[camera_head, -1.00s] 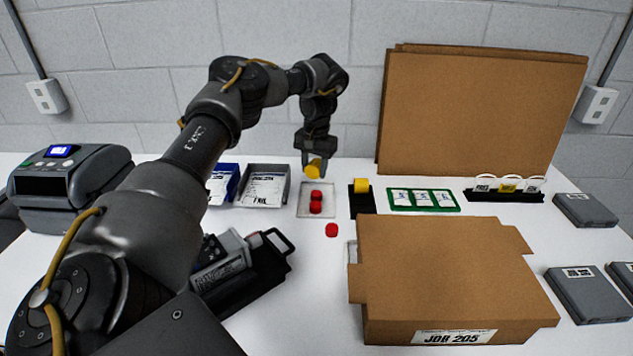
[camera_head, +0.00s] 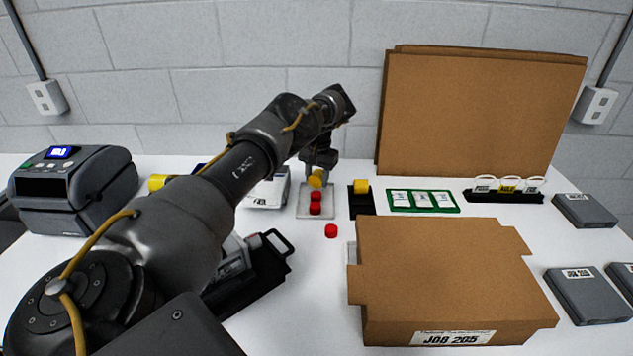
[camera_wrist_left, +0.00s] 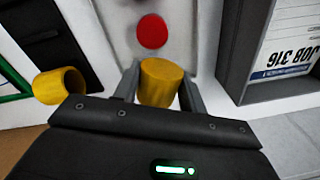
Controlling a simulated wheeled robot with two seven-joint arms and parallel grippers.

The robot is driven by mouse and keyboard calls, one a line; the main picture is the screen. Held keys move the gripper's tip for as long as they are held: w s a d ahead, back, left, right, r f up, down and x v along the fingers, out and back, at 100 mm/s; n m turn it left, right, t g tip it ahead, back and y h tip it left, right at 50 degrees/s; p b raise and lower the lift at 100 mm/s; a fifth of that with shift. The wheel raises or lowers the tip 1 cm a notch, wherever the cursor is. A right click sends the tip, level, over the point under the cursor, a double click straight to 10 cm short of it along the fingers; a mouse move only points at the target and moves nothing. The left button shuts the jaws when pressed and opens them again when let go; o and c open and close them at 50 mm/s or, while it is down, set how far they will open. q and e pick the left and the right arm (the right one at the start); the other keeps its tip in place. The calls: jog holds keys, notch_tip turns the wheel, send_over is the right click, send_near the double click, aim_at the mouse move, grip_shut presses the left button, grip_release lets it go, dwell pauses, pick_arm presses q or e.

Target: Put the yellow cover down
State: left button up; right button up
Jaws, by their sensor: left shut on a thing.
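My left gripper (camera_head: 316,180) is shut on a yellow cover (camera_wrist_left: 161,80), a short round piece. Another yellow piece (camera_head: 361,186) sits on a black stand (camera_head: 361,206) to the right, also at left in the wrist view (camera_wrist_left: 60,86). Whether the held cover touches anything is unclear. My right gripper is not in view.
A single red piece (camera_head: 331,231) lies on the white table. A brown box (camera_head: 445,270) stands at front right, a green tray (camera_head: 424,208) behind it. A grey bin (camera_wrist_left: 270,60) is beside the plate. A printer (camera_head: 75,185) stands at left.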

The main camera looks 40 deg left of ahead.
pick_arm(q)
notch_tip(320, 180, down, 2)
jog(key=shift+a, duration=0.1)
jog(key=shift+f, duration=0.25)
jog(key=o, duration=0.9)
jog(key=shift+r, duration=0.1)
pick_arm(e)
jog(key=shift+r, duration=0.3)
